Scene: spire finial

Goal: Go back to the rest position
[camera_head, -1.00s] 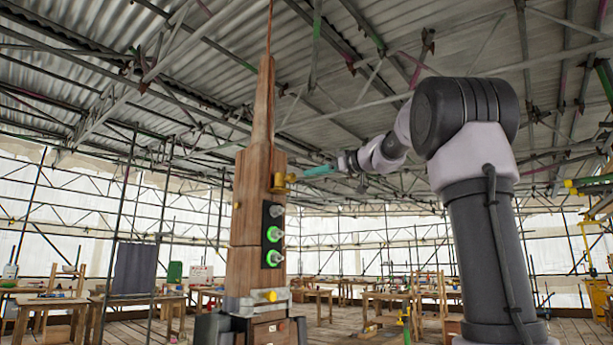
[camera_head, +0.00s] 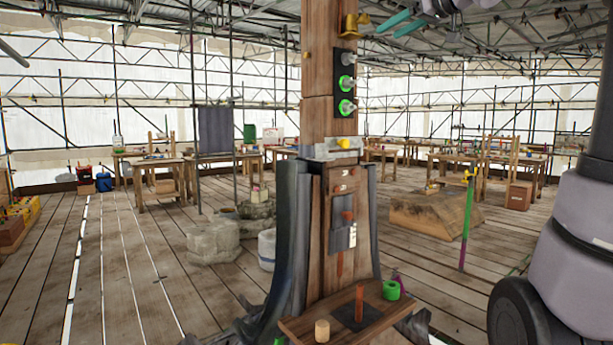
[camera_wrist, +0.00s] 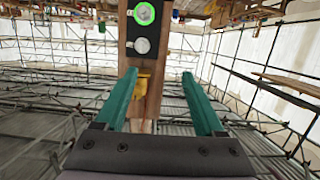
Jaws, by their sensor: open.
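The wooden spire post (camera_head: 316,60) stands upright in the middle of the head view, its top cut off by the frame. Above the panel a brass fitting (camera_head: 352,24) sticks out. My gripper (camera_head: 384,34) is at the top edge, just right of the fitting, its teal fingers apart. In the wrist view my gripper (camera_wrist: 159,72) is open, with the post and brass fitting (camera_wrist: 144,84) showing beyond the finger gap. I see nothing held.
A small shelf (camera_head: 300,326) at the post's foot holds a wooden cylinder (camera_head: 322,330), a brown peg (camera_head: 359,303) and a green ring (camera_head: 391,289). Stone blocks (camera_head: 212,243) stand left, a wooden block (camera_head: 433,214) right. Workbenches line the back. The left floor is mostly open.

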